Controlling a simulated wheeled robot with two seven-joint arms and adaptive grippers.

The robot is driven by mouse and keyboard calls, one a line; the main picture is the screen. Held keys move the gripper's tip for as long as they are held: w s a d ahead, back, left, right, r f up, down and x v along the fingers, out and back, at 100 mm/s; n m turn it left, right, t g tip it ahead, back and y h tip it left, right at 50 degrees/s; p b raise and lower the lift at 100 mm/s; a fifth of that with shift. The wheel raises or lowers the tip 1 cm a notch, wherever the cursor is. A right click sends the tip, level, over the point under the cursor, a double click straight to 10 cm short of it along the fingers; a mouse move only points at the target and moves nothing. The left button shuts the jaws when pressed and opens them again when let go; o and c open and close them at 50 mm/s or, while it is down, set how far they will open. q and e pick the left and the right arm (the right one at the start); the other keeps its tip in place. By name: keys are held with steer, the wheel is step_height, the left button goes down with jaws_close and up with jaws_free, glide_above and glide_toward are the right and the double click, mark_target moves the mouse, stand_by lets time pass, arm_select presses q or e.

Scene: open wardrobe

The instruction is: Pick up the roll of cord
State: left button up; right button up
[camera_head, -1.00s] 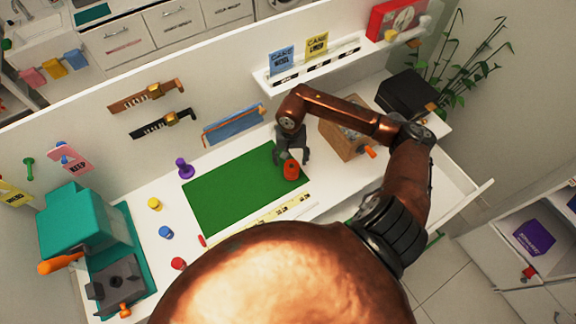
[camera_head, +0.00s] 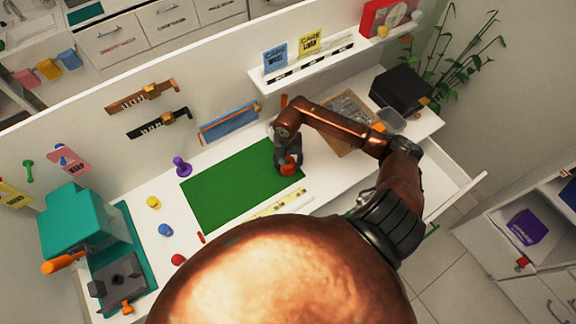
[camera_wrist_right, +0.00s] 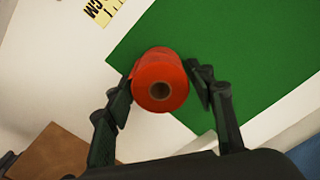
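The roll of cord (camera_head: 288,167) is a small red-orange spool standing upright at the right end of the green mat (camera_head: 230,190). In the right wrist view the roll (camera_wrist_right: 160,84) shows from above, with a dark hole in its centre. My right gripper (camera_head: 287,160) is lowered around it. Its two dark fingers (camera_wrist_right: 164,84) stand on either side of the roll, with the left finger close against it and a narrow gap at the right finger. The roll still rests at the mat. My left gripper is not in view.
A yellow ruler (camera_head: 280,205) lies in front of the mat. A brown-framed tray (camera_head: 345,115) and a black box (camera_head: 402,90) stand to the right. A purple spool (camera_head: 181,167) and a teal machine (camera_head: 80,222) are at left. An open drawer (camera_head: 450,178) sticks out at right.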

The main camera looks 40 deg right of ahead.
steer(key=c, duration=0.8)
steer(key=shift+r, duration=0.15)
steer(key=shift+c, duration=0.2)
